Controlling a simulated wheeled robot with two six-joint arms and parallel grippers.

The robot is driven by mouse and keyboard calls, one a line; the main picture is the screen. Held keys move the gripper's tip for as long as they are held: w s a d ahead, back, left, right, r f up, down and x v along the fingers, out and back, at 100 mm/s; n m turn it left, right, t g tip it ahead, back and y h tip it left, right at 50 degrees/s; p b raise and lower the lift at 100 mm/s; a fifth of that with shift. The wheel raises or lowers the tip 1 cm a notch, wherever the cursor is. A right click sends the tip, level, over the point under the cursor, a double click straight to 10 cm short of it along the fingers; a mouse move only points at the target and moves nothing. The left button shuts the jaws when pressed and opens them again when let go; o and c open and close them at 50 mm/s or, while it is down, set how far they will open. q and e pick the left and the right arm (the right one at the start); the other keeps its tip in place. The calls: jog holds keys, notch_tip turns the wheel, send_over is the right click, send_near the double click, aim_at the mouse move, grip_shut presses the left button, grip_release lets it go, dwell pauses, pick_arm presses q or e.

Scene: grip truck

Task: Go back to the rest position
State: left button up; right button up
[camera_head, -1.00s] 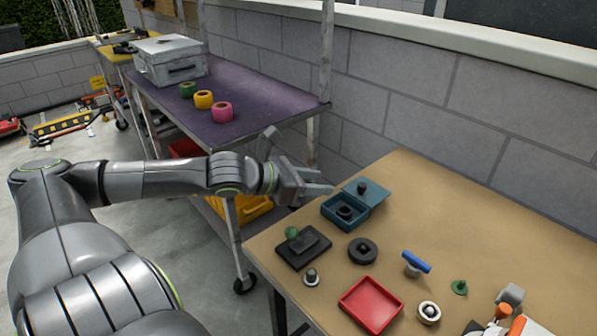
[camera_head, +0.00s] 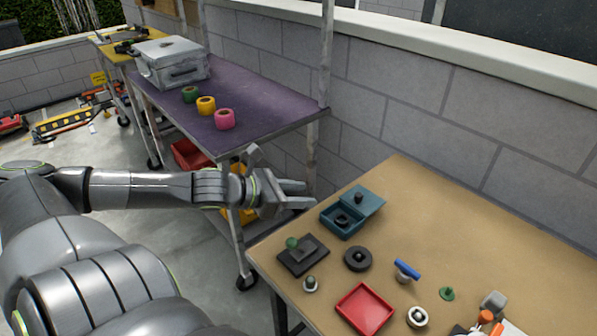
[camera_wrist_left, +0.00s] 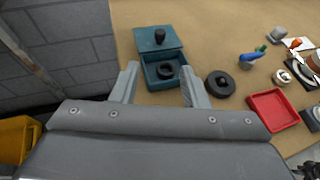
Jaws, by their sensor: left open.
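My left gripper (camera_head: 292,195) is open and empty, held at the left edge of the wooden table (camera_head: 440,215). In the left wrist view its two fingers (camera_wrist_left: 158,85) stand apart, with the teal box between and beyond them. The teal box (camera_head: 342,222) has its lid (camera_head: 364,203) beside it and a dark ring inside; it also shows in the left wrist view (camera_wrist_left: 160,72). The fingers look apart from the box in the head view. My right gripper is not in view.
On the table are a black plate with a green knob (camera_head: 302,256), a black disc (camera_head: 357,259), a red tray (camera_head: 365,308), a blue-handled piece (camera_head: 406,270) and small parts. A purple cart (camera_head: 250,105) with tape rolls and a grey case (camera_head: 171,62) stands behind my left arm. A block wall runs behind.

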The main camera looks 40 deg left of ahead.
pick_arm(q)
jog(key=shift+a, duration=0.1)
dwell(0.3)
jog(key=a+f+n+t+y+p, duration=0.15)
jog(key=a+f+n+y, duration=0.35)
jog(key=a+f+n, duration=1.05)
jog(key=s+a+f+n+g+y+p, duration=0.1)
jog(key=s+f+n+g+y, duration=0.1)
jog(key=s+f+n, duration=0.5)
jog(key=s+a+f+n+g+y+p, duration=0.1)
jog(key=s+a+f+n+y, duration=0.15)
jog(key=f+n, duration=0.45)
jog(key=s+d+f+n+g, duration=0.3)
jog(key=s+d+f, duration=0.35)
jog(key=f, duration=0.25)
jog(key=s+d+f+n+g, duration=0.3)
jog(key=s+d+f, duration=0.2)
jog(key=s+f, duration=0.4)
jog(key=s+d+f+n+g+h, duration=0.1)
jog(key=s+d+f, duration=0.3)
jog(key=d, duration=0.4)
jog(key=s+d+f+n+g+h+p, duration=0.1)
jog(key=s+d+f+n+g+h, duration=0.1)
jog(key=s+d, duration=0.5)
jog(key=shift+d+f+n+g, duration=0.4)
jog(key=shift+f+n, duration=0.5)
jog(key=shift+n, duration=0.35)
